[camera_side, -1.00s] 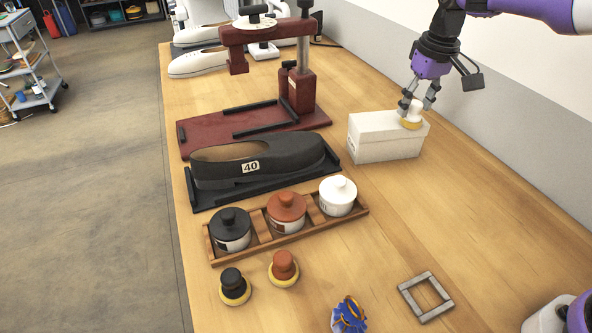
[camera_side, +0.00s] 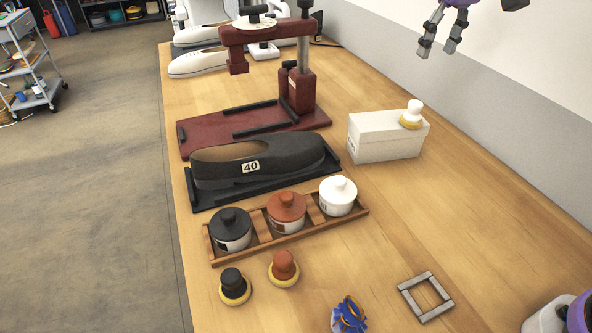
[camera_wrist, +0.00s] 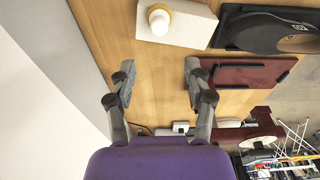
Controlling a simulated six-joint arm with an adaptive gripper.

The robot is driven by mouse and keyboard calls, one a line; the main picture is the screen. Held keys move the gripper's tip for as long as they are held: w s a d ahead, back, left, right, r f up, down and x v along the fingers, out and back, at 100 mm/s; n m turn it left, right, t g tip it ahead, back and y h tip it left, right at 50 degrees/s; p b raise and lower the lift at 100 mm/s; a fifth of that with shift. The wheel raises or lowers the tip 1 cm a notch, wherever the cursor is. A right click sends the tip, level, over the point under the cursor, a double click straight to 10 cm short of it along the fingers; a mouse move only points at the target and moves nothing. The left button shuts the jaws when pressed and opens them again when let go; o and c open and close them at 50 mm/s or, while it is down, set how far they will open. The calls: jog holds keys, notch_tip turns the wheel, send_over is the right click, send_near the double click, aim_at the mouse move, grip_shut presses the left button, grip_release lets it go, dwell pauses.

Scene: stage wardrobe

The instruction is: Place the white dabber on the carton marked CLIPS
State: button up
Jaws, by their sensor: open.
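The white dabber (camera_side: 412,113) has a white knob and a yellow pad. It rests upright on top of the white carton (camera_side: 386,139), near its right end. In the wrist view the dabber (camera_wrist: 159,20) sits on the carton (camera_wrist: 186,27) at the top of the picture. No CLIPS lettering is readable on the sides that show. My gripper (camera_side: 437,40) is open and empty, well above the carton and apart from the dabber. In the wrist view my gripper's fingers (camera_wrist: 157,88) are spread with nothing between them.
A wooden rack (camera_side: 289,236) holds black, brown and white jars. Black (camera_side: 233,287) and brown (camera_side: 284,268) dabbers stand before it. A black shoe (camera_side: 258,163) marked 40 and a dark red press (camera_side: 296,90) stand left of the carton. A grey square frame (camera_side: 426,297) lies at front right.

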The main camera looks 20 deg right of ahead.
jog(key=s+a+r+t, duration=0.1)
jog(key=s+r, duration=0.2)
jog(key=s, duration=0.2)
jog(key=s+a+f+t, duration=0.1)
jog(key=s+f, duration=0.3)
jog(key=s, duration=0.4)
jog(key=s+f+t, duration=0.2)
jog(key=s+f, duration=0.3)
jog(key=s, duration=0.4)
jog(key=shift+a, duration=0.4)
